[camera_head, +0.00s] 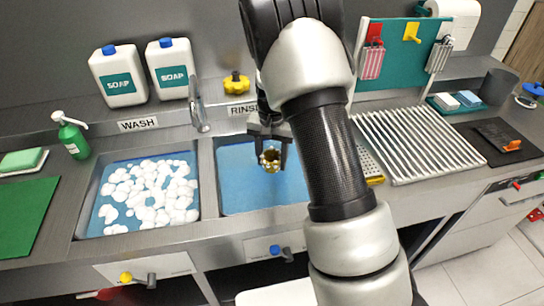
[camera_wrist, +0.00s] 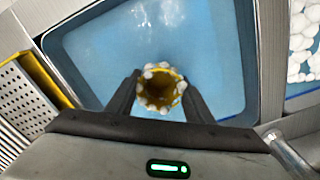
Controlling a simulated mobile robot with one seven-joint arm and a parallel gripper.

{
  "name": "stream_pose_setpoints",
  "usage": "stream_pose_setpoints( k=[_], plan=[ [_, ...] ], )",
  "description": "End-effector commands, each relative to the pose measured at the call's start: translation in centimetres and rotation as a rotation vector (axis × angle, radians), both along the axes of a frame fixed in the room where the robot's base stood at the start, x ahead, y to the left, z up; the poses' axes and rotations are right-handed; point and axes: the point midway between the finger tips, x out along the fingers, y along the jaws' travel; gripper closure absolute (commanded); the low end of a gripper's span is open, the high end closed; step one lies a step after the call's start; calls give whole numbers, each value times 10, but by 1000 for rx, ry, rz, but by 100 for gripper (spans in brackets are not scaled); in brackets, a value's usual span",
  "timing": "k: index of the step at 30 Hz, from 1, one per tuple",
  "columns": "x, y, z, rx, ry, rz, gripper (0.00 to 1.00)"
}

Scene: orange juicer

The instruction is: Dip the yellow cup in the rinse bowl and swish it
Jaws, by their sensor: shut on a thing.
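The yellow cup (camera_wrist: 158,91) is held between the fingers of my gripper (camera_wrist: 160,100), with white foam blobs around its rim. In the head view the cup (camera_head: 270,158) hangs in my gripper (camera_head: 272,150) over the rinse bowl, a basin of blue water (camera_head: 248,195). The basin also fills much of the wrist view (camera_wrist: 205,45). The cup's open mouth faces the wrist camera. I cannot tell whether its lower end touches the water. My arm hides the right part of the basin in the head view.
The foamy wash basin (camera_head: 150,195) is left of the rinse basin. A tap (camera_head: 198,105) stands behind the divider between them. A ribbed drying rack (camera_head: 415,145) is to the right. Two soap jugs (camera_head: 118,77) (camera_head: 170,70) stand at the back.

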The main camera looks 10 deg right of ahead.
Motion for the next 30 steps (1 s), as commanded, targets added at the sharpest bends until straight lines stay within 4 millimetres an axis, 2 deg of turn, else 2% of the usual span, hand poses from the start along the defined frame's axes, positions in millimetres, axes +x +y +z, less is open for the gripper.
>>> stream_pose_setpoints(
  k=[1, 18, 24, 30],
  plan=[
    [0, 0, -13, -1, 1, 1, 74],
    [-1, -1, -93, 0, 1, 1, 74],
    [0, 0, -118, -1, -1, 2, 74],
    [0, 0, -133, 0, 0, 2, 74]
  ],
)
